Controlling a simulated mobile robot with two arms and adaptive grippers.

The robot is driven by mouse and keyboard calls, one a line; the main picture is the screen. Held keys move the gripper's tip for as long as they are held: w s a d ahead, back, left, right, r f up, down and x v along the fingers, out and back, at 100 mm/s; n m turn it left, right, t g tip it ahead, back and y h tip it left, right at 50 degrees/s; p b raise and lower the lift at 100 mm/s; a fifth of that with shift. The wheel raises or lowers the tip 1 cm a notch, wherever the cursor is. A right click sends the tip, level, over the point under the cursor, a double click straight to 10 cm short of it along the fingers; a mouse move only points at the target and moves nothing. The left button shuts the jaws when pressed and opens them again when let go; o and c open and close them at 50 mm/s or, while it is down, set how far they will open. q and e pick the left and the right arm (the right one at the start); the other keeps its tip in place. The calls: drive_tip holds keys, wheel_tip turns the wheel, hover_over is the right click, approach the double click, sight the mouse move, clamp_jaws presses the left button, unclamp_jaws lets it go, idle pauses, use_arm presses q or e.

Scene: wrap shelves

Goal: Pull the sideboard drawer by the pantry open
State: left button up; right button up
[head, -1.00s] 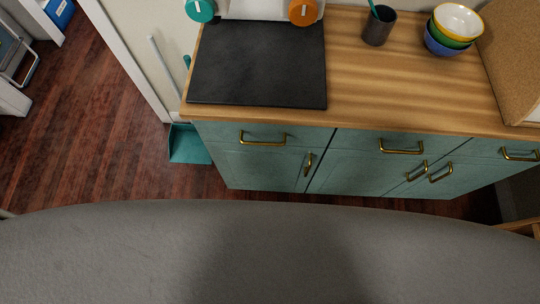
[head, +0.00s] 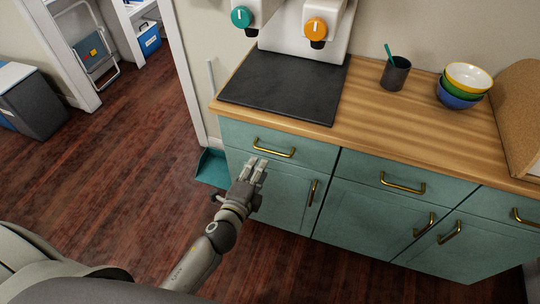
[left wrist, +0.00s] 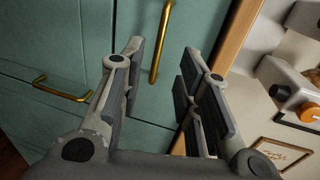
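The teal sideboard has a row of drawers under its wooden top. The left drawer (head: 300,147), nearest the doorway, is closed and has a brass bar handle (head: 274,148). My left gripper (head: 254,172) is open and empty, in front of the sideboard, just below and left of that handle in the head view. In the left wrist view, the open fingers (left wrist: 158,85) point at the teal front, with the drawer handle (left wrist: 161,40) beyond the fingertips, between their lines. They look apart from it. My right gripper is out of view.
A door handle (head: 312,192) sits below the drawer. A black mat (head: 283,88), a dispenser with teal and orange knobs (head: 315,30), a dark cup (head: 396,75) and stacked bowls (head: 463,85) stand on top. A teal dustpan (head: 212,168) is at the left side. Floor left is open.

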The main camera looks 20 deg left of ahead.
sight(268, 150)
use_arm(q)
drive_tip(key=x, duration=0.9)
drive_tip(key=shift+w, duration=0.35)
clamp_jaws()
